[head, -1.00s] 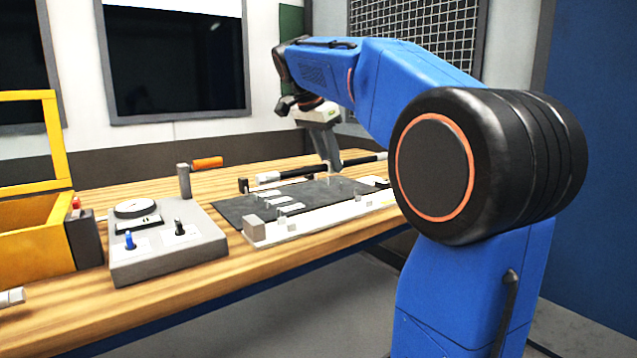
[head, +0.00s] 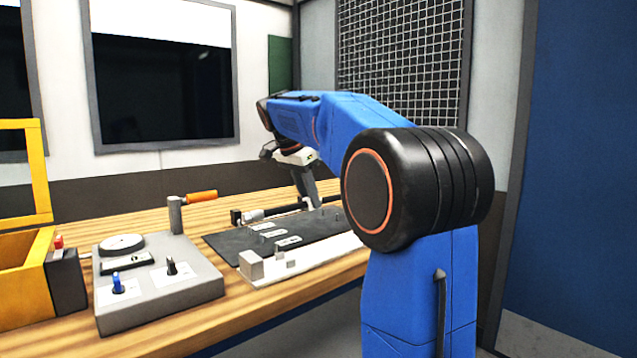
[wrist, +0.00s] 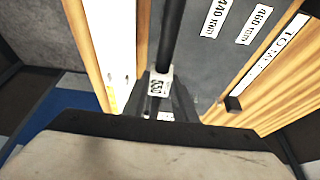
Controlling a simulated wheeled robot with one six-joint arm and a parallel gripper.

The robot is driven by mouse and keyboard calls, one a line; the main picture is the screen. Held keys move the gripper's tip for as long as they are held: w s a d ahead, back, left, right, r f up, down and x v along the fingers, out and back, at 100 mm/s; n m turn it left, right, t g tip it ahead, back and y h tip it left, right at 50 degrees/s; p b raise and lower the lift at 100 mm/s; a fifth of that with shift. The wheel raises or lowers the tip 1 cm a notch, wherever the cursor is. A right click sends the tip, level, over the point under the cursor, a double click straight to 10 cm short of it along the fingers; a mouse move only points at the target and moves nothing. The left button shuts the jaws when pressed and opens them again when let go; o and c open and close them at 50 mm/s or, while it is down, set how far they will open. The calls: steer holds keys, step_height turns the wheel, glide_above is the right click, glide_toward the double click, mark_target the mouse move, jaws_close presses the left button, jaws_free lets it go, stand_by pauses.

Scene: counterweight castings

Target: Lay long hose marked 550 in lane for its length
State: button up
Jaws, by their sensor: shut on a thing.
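My gripper (wrist: 160,100) is shut on a black hose (wrist: 173,32) at its white tag, which reads 550 in the wrist view. The hose runs from the jaws to the top of that view, over the dark lane board (wrist: 190,65). Board labels read 440 mm (wrist: 215,18) and 460 mm (wrist: 254,24). In the head view my gripper (head: 310,200) is low over the far side of the board (head: 325,222). A dark rod-like piece with a silver end (head: 254,214) shows to its left. I cannot tell the hose's height above the board.
A pale rail (head: 300,264) edges the board's near side. A grey box with a dial and knobs (head: 160,280) stands left of it, near an orange-handled lever (head: 200,196). A yellow bin (head: 22,270) is at far left. Bare wood (head: 90,222) lies behind.

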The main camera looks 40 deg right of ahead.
steer(key=shift+w+f, duration=0.55)
steer(key=shift+f, duration=0.1)
steer(key=shift+f, duration=0.1)
steer(key=shift+f, duration=2.65)
steer(key=shift+f, duration=0.7)
steer(key=o, duration=1.1)
steer(key=shift+o, duration=0.2)
steer(key=shift+r, duration=0.1)
steer(key=shift+r, duration=3.4)
